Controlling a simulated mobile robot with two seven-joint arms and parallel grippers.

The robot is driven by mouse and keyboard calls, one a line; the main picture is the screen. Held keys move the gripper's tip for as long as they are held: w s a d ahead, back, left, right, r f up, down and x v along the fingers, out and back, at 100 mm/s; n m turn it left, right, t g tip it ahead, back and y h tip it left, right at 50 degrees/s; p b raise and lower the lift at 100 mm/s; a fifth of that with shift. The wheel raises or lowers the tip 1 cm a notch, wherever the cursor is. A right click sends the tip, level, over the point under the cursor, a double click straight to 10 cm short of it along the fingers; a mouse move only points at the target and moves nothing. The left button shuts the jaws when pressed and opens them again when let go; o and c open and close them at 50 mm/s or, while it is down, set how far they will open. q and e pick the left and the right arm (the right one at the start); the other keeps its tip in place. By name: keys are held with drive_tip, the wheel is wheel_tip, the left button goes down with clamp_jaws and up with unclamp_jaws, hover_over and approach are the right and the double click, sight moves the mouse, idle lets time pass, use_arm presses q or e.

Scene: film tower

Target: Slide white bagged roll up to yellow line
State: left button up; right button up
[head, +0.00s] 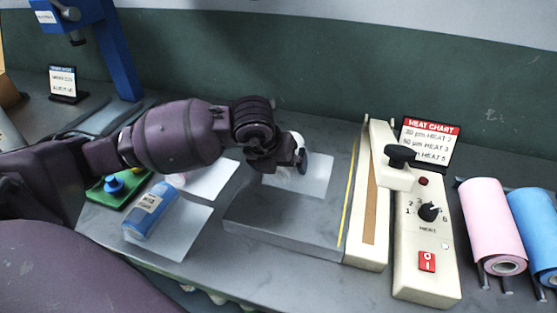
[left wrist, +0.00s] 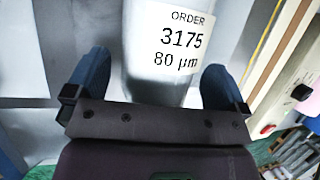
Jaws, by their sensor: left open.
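The white bagged roll (left wrist: 150,65) lies under my left gripper, its label reading "ORDER 3175 80 µm" in the left wrist view. In the head view its clear bag (head: 314,181) spreads on the grey block, and the roll is mostly hidden by my gripper. The yellow line (head: 347,195) runs along the block's right edge, to the right of the bag with a gap between. My left gripper (head: 291,160) is open, its blue fingers (left wrist: 155,85) on either side of the roll; contact cannot be told. My right gripper is not in view.
The cream heat sealer (head: 407,262) with its black-handled arm stands right of the yellow line, a heat chart (head: 430,140) behind it. Pink (head: 490,225) and blue (head: 537,228) rolls are farther right. A blue bagged roll (head: 152,210) lies left of the grey block (head: 285,232).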

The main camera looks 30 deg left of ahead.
sight(316, 179)
use_arm(q)
drive_tip(key=c, duration=1.2)
drive_tip(key=shift+o, duration=0.2)
drive_tip(key=shift+w+d, duration=0.1)
drive_tip(key=shift+d, duration=0.4)
drive_tip(key=shift+w+d, duration=0.25)
drive_tip(key=shift+d, duration=0.65)
drive_tip(key=shift+w+d, duration=0.2)
drive_tip(key=shift+d, duration=0.65)
drive_tip(key=shift+w+d, duration=0.2)
drive_tip(key=shift+d, duration=0.5)
drive_tip(key=shift+w+d, duration=0.15)
drive_tip(key=shift+d, duration=0.5)
drive_tip(key=shift+w+d, duration=0.2)
drive_tip(key=shift+d, duration=0.6)
drive_tip(key=shift+w+d, duration=0.15)
drive_tip(key=shift+d, duration=0.65)
drive_tip(key=shift+w+d, duration=0.2)
drive_tip(key=shift+d, duration=0.55)
